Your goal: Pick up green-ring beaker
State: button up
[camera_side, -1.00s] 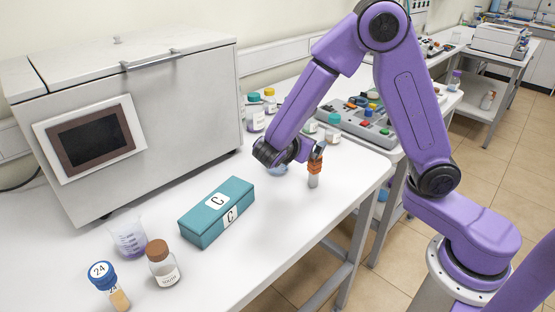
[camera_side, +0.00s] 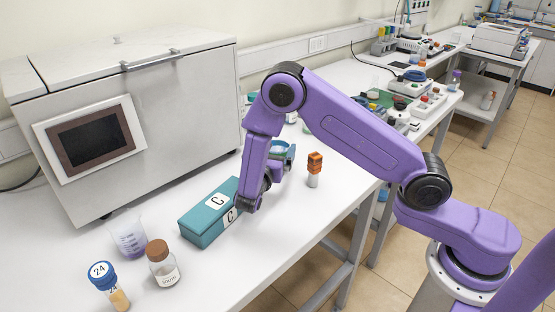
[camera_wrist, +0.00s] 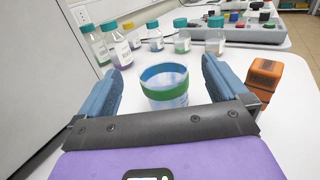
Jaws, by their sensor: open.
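The green-ring beaker (camera_wrist: 165,88) is clear, with a blue rim and a green band below it. In the wrist view it appears upright between my two blue-grey fingers, with a gap on each side. My gripper (camera_wrist: 160,70) is open and empty. The beaker's lowest part is hidden by the gripper's dark crossbar. In the side view my gripper (camera_side: 282,156) is low over the white bench, behind the teal box, and my wrist and fingers hide most of the beaker.
An orange-topped vial (camera_side: 314,168) stands close to the right of my gripper; it also shows in the wrist view (camera_wrist: 262,82). The teal box (camera_side: 212,214) lies in front. Several capped bottles (camera_wrist: 130,38) stand behind the beaker. A grey machine (camera_side: 130,120) bounds the left.

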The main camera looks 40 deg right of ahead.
aim_at(280, 139)
notch_tip(280, 139, down, 2)
jog(key=shift+f, duration=0.1)
jog(key=shift+x, duration=3.8)
jog(key=c, duration=1.1)
